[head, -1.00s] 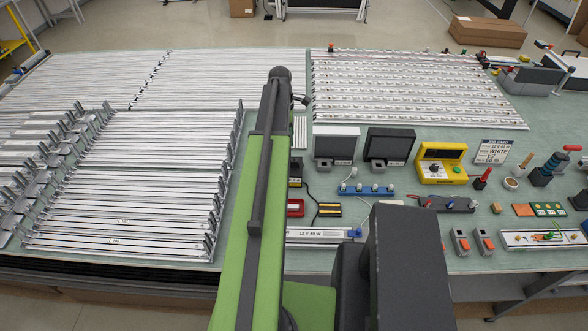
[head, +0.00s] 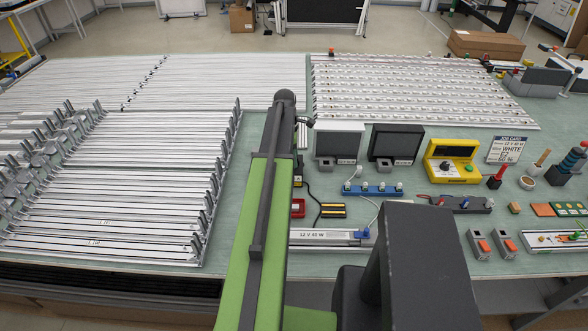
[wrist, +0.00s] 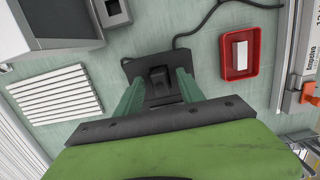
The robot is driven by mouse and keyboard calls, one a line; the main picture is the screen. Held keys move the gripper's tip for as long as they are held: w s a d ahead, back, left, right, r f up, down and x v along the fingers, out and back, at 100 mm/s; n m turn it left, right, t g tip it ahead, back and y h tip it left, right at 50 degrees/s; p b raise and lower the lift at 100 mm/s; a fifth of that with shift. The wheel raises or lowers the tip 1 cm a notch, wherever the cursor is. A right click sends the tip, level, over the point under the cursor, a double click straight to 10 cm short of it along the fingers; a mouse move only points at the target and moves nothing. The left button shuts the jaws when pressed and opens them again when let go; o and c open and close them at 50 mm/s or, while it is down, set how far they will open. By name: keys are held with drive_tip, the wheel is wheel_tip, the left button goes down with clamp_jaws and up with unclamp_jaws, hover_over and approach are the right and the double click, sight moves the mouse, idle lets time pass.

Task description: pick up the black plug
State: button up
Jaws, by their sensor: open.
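In the wrist view, a black plug (wrist: 158,76) sits upright on a wider black base (wrist: 133,66), from which a dark cable runs. I cannot tell whether plug and base are separate parts. My gripper (wrist: 159,82) is open, with one green finger left of the plug and the other right of it. A gap seems to show on both sides; contact cannot be told. In the head view, my arm hides the gripper, and only an edge of a black block (head: 298,167) shows beside it.
A red tray (wrist: 240,52) with a white piece lies right of the plug. White strips (wrist: 55,95) and a grey-framed screen (wrist: 50,30) are at left. In the head view, a blue strip (head: 372,190) and yellow box (head: 452,162) stand to the right.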

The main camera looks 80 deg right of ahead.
drive_tip(key=shift+f, duration=0.1)
clamp_jaws()
idle(0.4)
